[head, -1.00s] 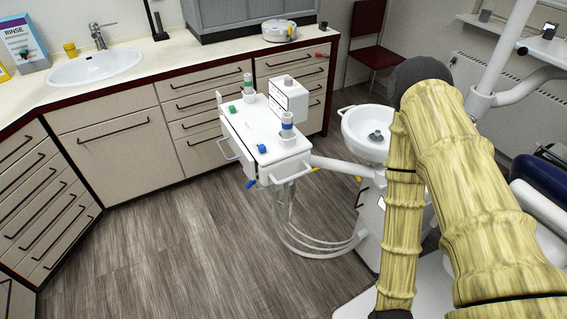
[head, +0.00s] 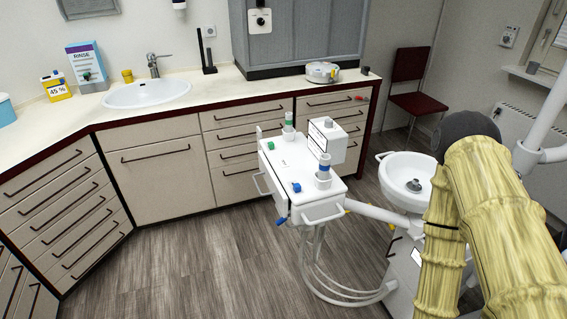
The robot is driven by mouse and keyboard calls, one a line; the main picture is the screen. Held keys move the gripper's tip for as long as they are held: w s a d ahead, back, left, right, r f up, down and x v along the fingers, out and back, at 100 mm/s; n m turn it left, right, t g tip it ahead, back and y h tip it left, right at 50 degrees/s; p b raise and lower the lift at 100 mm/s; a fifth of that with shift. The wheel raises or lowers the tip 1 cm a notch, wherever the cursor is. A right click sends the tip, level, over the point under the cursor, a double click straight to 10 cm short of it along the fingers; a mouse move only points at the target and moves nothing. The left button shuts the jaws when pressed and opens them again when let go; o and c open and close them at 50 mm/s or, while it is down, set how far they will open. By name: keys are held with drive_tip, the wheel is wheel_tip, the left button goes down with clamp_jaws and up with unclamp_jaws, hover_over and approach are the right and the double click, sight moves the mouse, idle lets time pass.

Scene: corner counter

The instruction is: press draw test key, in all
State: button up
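No key that I can read as the draw test key shows in the head view. A white dental unit (head: 278,158) stands in the middle, with a green piece (head: 270,146) and a blue piece (head: 296,188) on its top and a white box (head: 327,139) at its right; no labels there are legible. My yellow arm fills the lower right; my gripper is out of view.
The counter (head: 222,82) holds a sink (head: 147,93), a RINSE box (head: 87,65), a yellow 45 % box (head: 56,87) and a round white device (head: 322,72). A white basin (head: 408,170) and a dark red chair (head: 418,85) are at right. The wooden floor (head: 190,270) at lower left is clear.

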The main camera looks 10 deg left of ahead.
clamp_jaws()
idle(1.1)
